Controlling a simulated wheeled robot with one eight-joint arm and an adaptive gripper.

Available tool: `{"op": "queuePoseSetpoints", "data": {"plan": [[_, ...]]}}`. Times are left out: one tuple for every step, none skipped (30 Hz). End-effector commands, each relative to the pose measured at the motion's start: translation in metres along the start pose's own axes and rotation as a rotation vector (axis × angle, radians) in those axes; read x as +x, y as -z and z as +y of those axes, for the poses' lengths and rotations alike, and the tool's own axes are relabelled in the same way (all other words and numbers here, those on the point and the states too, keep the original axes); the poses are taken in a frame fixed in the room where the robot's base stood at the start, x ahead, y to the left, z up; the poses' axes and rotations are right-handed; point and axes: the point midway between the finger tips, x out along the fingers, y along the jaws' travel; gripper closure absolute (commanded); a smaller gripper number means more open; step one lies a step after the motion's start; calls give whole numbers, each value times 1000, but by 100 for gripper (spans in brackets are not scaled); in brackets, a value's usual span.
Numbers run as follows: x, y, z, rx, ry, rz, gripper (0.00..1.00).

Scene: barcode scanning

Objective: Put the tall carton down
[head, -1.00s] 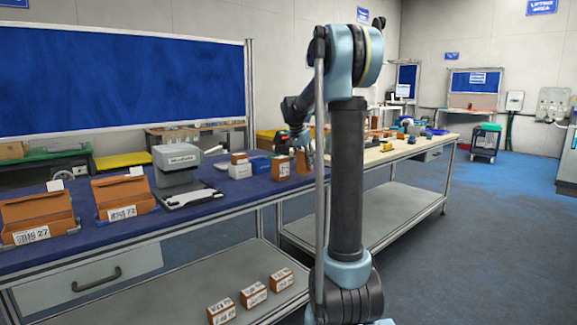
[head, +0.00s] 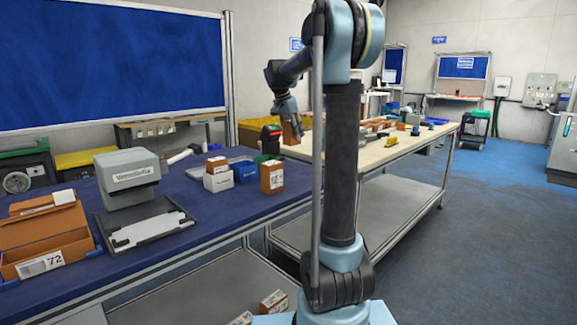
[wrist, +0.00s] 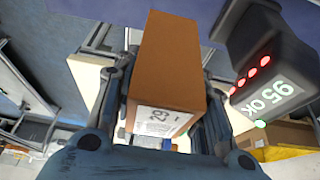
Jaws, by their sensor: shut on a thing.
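A tall brown carton (head: 292,130) is held upright above the tables in the head view, beyond the far end of the blue bench. My gripper (head: 287,118) is shut on it from above. In the wrist view the carton (wrist: 168,65) sits between both fingers of my gripper (wrist: 165,100), and a white label with "29" shows near its lower end. No surface touches its underside that I can see.
A black scanner (wrist: 265,60) reading "95 OK" with red lights is close beside the carton. Another brown carton (head: 271,177), a small carton on a white box (head: 218,181), and a blue box (head: 243,171) stand on the blue bench (head: 225,212). A pale table (head: 375,148) lies beyond.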

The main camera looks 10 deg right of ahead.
Motion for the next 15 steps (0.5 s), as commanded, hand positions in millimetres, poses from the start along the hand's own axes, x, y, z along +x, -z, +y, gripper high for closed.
{"op": "queuePoseSetpoints", "data": {"plan": [[2,-3,-1,-2,1,0,92],[5,-5,-2,-3,1,0,92],[10,-8,-2,-3,1,0,92],[14,-10,-2,-4,1,0,92],[19,-12,-2,-4,2,0,92],[26,-15,-3,-4,2,0,92],[30,-17,-3,-5,2,0,92],[34,-19,-3,-5,2,0,92],[39,-21,-3,-5,2,0,92],[42,-22,-3,-5,2,0,92],[45,-24,-3,-5,2,0,92],[48,-24,-3,-5,2,0,92],[49,-25,-3,-5,2,0,92],[50,-26,-3,-5,2,0,92],[52,-26,-3,-5,2,0,92]]}}
